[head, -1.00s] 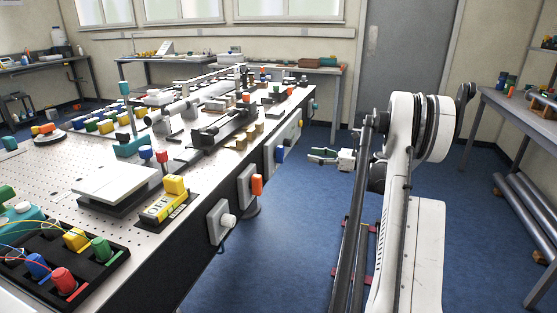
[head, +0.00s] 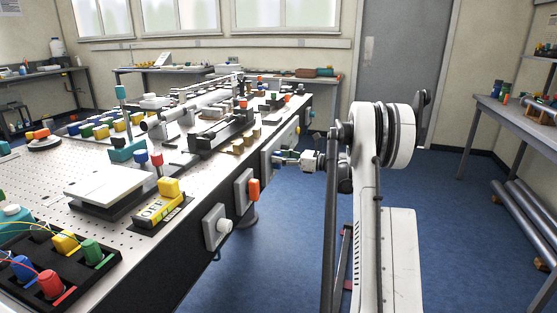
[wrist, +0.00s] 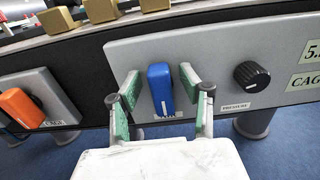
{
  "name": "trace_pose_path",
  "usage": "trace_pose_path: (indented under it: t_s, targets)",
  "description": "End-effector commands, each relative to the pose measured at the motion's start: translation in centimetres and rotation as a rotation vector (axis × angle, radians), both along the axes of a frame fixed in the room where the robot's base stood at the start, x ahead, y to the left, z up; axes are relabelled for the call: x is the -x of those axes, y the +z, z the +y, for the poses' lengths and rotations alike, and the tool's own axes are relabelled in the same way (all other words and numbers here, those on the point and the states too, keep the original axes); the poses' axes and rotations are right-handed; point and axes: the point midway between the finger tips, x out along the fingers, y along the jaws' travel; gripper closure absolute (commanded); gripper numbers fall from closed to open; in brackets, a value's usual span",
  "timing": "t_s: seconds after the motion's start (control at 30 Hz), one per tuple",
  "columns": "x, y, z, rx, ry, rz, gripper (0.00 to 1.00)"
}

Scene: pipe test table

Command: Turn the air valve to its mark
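A blue valve handle (wrist: 160,88) stands out from a grey panel (wrist: 225,45) on the side of the table in the wrist view. It is close to upright, with a white line on its lower part. A small label under it is partly hidden and I cannot read it. My gripper (wrist: 160,80) is open, with one green-padded finger on each side of the handle. Gaps show between the handle and both fingers. In the head view my gripper (head: 290,159) is at the table's side panel, and the blue handle is hard to make out there.
A black knob (wrist: 251,75) labelled pressure is right of the handle on the same panel. An orange handle (wrist: 20,108) is on a separate plate to the left. The perforated table (head: 40,180) carries many parts.

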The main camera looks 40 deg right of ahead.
Motion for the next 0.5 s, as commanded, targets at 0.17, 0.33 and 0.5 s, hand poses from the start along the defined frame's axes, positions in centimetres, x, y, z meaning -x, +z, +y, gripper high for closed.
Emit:
trace_pose_path:
  t_s: [0.17,0.33,0.5]
  targets:
    - [-0.53,0.0,0.32,0.0,0.0,0.0,0.6]
    - [-0.55,0.03,0.33,0.0,-0.001,0.0,0.6]
    - [-0.53,0.02,0.32,0.0,-0.001,0.0,0.76]
